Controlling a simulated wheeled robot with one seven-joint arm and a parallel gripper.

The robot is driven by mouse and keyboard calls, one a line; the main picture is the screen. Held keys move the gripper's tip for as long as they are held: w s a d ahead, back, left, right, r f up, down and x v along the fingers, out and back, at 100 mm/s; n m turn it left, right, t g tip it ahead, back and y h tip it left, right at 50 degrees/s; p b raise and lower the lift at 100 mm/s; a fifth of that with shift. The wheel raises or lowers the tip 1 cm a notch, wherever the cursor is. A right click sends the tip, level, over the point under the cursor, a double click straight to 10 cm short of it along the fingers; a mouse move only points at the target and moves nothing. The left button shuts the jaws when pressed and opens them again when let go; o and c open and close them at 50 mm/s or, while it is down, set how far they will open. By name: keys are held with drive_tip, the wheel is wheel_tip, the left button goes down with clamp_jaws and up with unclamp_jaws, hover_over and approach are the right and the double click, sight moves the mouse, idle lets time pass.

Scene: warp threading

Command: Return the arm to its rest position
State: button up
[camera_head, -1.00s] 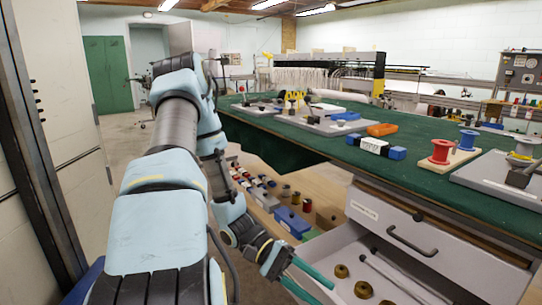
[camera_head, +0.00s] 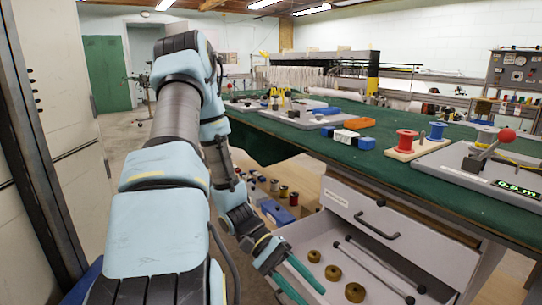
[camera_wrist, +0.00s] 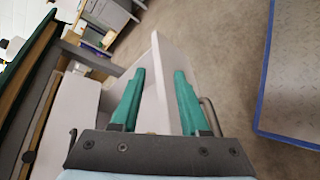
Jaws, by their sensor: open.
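My gripper (camera_head: 308,290) is at the lower middle of the head view, with its two teal fingers spread apart and nothing seen held. It hangs at the left side of the open drawer (camera_head: 405,250). In the wrist view my gripper (camera_wrist: 158,75) is also open. A pale upright panel (camera_wrist: 153,95), which looks like part of the drawer, shows between the fingers in that picture. I cannot tell whether it touches them. My arm reaches forward and bends down toward the drawer.
The drawer holds brass rings (camera_head: 355,292) and thin rods. The green worktop (camera_head: 290,135) above carries a red spool (camera_head: 407,140), an orange block (camera_head: 359,123) and grey fixtures. Spools and a blue box (camera_head: 277,212) stand on a lower shelf. Bare floor (camera_wrist: 215,40) lies beyond the drawer.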

drive_tip(key=w+a+f+t+y+b, duration=0.3)
drive_tip(key=a+t+y+b, duration=0.2)
drive_tip(key=a+y, duration=0.3)
drive_tip(key=w+a+r+t+y+b, duration=0.2)
drive_tip(key=w+a+r+t+b, duration=0.2)
drive_tip(key=w+a+t, duration=0.2)
wheel_tip(320, 180, up, 31)
drive_tip(key=p, duration=3)
drive_tip(key=shift+s+p, duration=0.15)
drive_tip(key=shift+p, duration=0.15)
